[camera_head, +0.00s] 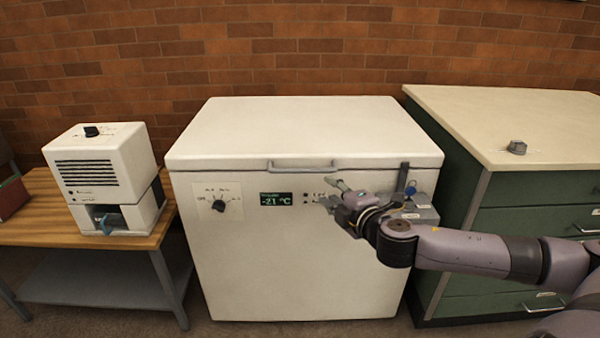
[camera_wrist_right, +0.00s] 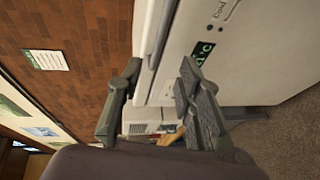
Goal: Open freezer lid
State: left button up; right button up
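A white chest freezer (camera_head: 290,245) stands in the middle of the head view. Its flat lid (camera_head: 300,130) is down. A grey bar handle (camera_head: 285,168) sits on the lid's front edge. My right gripper (camera_head: 329,192) is in front of the freezer, below and right of the handle, pointing left. In the right wrist view my right gripper (camera_wrist_right: 160,72) has its fingers apart, with nothing held between them. The lid (camera_wrist_right: 144,40) and the freezer front (camera_wrist_right: 225,75) show past the fingers there. My left gripper is not in view.
A dial (camera_head: 219,205) and a display (camera_head: 276,199) reading -21 °C are on the freezer front. A green cabinet (camera_head: 530,220) with a pale top stands close on the right. A wooden table (camera_head: 35,225) on the left bears a white device (camera_head: 95,165). A brick wall is behind.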

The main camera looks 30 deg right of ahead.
aim_at(304, 172)
jog(key=x, duration=1.6)
jog(key=shift+w+a+f, duration=0.1)
jog(key=shift+a, duration=0.15)
jog(key=shift+c, duration=0.4)
grip_shut()
